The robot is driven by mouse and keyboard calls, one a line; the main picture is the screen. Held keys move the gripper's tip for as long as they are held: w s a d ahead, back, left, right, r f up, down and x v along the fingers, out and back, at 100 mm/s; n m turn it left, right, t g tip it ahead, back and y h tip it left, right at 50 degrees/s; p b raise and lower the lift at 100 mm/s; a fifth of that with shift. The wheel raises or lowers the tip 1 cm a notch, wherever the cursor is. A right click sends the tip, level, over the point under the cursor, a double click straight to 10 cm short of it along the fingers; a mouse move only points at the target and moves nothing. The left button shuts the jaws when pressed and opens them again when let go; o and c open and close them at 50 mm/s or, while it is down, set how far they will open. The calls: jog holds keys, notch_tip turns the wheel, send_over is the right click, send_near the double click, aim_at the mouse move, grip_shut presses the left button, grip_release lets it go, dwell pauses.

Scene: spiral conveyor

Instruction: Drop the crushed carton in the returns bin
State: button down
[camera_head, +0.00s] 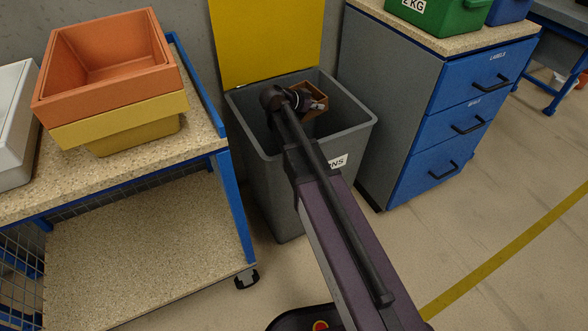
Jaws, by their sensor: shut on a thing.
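The returns bin (352,203) is a tall grey bin with its yellow lid (265,40) standing open at the back. Its label is partly hidden by my arm and shows only the letters "NS". My gripper (312,104) is over the bin's open mouth, near the rear right part of the opening. It is shut on a small brown carton (316,90), which is partly hidden by the gripper. Whether the carton is above or just below the rim is hard to tell. The bin's inside is mostly dark and hidden behind my arm.
A speckled workbench (190,150) with stacked orange (110,85) and yellow (125,125) crates stands left of the bin. A grey cabinet with blue drawers (440,120) stands close on the right. The floor at lower right is clear, with a yellow line (510,250).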

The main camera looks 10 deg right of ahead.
jog(key=c, duration=0.7)
grip_release()
